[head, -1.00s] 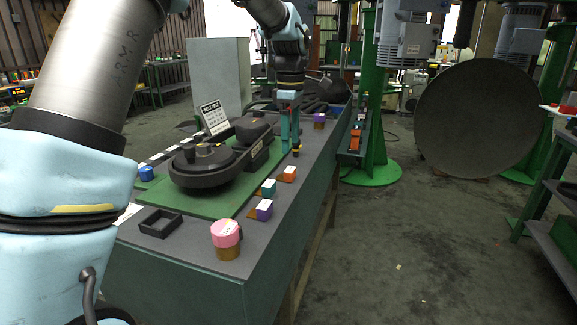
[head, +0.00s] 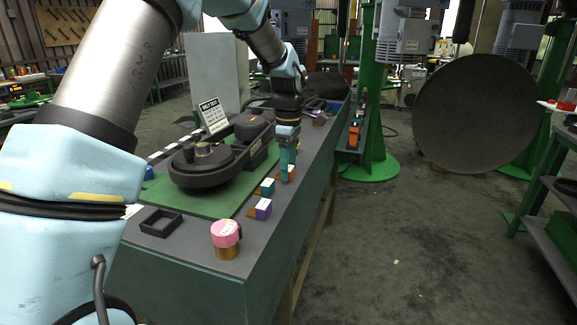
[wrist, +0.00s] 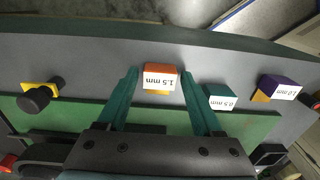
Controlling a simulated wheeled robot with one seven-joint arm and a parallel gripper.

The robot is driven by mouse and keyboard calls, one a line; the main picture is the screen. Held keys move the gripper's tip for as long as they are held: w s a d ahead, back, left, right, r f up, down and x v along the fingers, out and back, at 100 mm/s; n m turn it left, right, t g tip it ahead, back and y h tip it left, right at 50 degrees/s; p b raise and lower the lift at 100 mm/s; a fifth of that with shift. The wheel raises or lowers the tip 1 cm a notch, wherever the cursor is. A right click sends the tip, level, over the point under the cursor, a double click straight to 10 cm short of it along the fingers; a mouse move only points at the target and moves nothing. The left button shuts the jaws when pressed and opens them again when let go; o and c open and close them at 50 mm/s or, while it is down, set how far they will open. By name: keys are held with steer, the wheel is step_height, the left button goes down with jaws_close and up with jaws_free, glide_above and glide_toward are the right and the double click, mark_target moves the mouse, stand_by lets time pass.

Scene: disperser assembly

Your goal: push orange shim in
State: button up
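The orange shim (wrist: 158,78) shows in the wrist view as a small block with a white top marked 1.5 mm. In the head view the orange shim (head: 291,173) is partly hidden by my fingers. My gripper (wrist: 160,76) is open above the table, with one teal finger on each side of the shim and gaps between. In the head view my gripper (head: 288,176) points down at the shim. The dark disperser machine (head: 205,165) stands on a green board (head: 218,205) to the left. Its slot for a shim cannot be made out.
A teal block (wrist: 220,97) marked 0.5 mm sits close to my right finger. A purple block (wrist: 279,88) marked 1.0 mm is farther right. A black knob (wrist: 40,98) with a yellow piece lies left. A pink-topped cylinder (head: 226,236) and black square frame (head: 161,222) stand near the front.

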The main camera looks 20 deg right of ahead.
jaws_close()
stand_by(0.3)
stand_by(0.8)
